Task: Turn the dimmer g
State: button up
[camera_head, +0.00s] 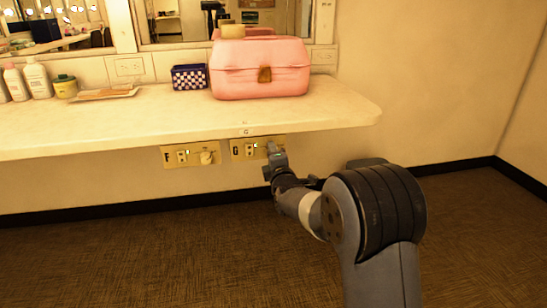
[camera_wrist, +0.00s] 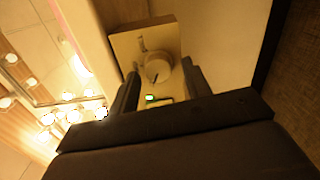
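The dimmer g panel (camera_head: 243,149) is a brass plate marked G on the wall under the counter edge. A small green light shows on it. In the head view my gripper (camera_head: 274,152) is at its right end and hides the knob. In the wrist view the plate (camera_wrist: 125,45) carries a round pale knob (camera_wrist: 157,68) with a dark pointer mark. My gripper (camera_wrist: 160,70) is open, its two dark fingers on either side of the knob with a visible gap at each side. I cannot tell how deep the knob sits between the fingertips.
A similar panel F (camera_head: 190,154) with its own knob is just left. The white counter (camera_head: 130,125) overhangs both panels. On it stand a pink case (camera_head: 260,80), a checkered box (camera_head: 189,78), bottles (camera_head: 37,78) and a jar (camera_head: 65,87). Clear wall lies to the right.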

jog(key=shift+s, duration=0.1)
jog(key=p+v, duration=0.2)
jog(key=v, duration=0.8)
jog(key=shift+s+d, duration=0.1)
jog(key=shift+s, duration=0.2)
jog(key=shift+b+x, duration=1)
jog(key=shift+x, duration=4.4)
jog(key=shift+s, duration=0.1)
